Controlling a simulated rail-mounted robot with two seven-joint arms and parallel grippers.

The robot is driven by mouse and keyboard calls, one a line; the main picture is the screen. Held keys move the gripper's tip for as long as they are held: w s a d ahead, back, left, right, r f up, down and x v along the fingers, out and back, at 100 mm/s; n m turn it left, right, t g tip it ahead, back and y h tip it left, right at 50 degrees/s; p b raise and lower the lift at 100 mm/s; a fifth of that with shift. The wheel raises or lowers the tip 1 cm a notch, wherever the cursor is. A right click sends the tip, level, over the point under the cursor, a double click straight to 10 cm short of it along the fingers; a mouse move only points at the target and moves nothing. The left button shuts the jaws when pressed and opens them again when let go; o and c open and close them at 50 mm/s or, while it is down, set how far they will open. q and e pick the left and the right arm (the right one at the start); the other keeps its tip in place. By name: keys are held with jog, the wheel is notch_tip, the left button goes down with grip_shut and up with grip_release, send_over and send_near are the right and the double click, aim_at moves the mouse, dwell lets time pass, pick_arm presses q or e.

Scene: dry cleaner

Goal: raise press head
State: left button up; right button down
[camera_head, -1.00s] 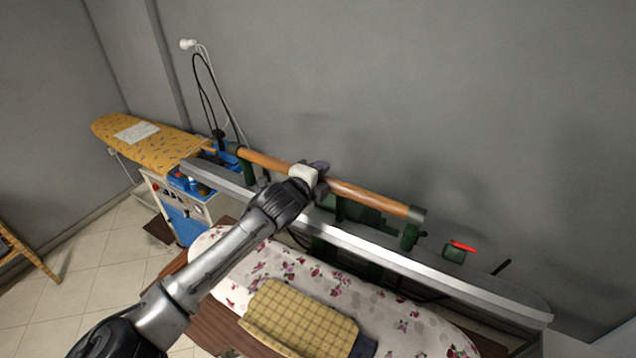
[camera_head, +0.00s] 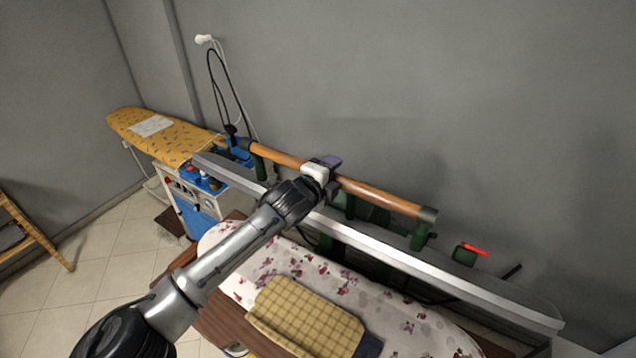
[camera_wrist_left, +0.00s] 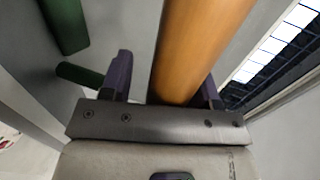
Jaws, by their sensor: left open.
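The press head (camera_head: 400,257) is a long pale metal slab, standing raised above the floral press bed (camera_head: 405,328), with a clear gap between them. A wooden handle bar (camera_head: 385,197) runs along it on green brackets. My left gripper (camera_head: 328,165) is at the middle of the bar. In the left wrist view the bar (camera_wrist_left: 200,45) passes between the open fingers of the gripper (camera_wrist_left: 165,88), nearer the right finger. Whether a finger touches it I cannot tell. My right gripper is not in view.
A yellow checked cloth (camera_head: 305,318) lies on the press bed. A yellow ironing board (camera_head: 165,138) stands at the back left above a white and blue machine (camera_head: 195,205). A wooden chair or rack (camera_head: 35,235) is at far left. A grey wall is close behind the press.

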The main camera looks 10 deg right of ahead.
pick_arm(q)
jog(key=b+v, duration=0.4)
jog(key=v, duration=0.9)
jog(key=shift+s+a+b, duration=0.25)
jog(key=shift+b, duration=0.1)
jog(key=shift+f, duration=0.1)
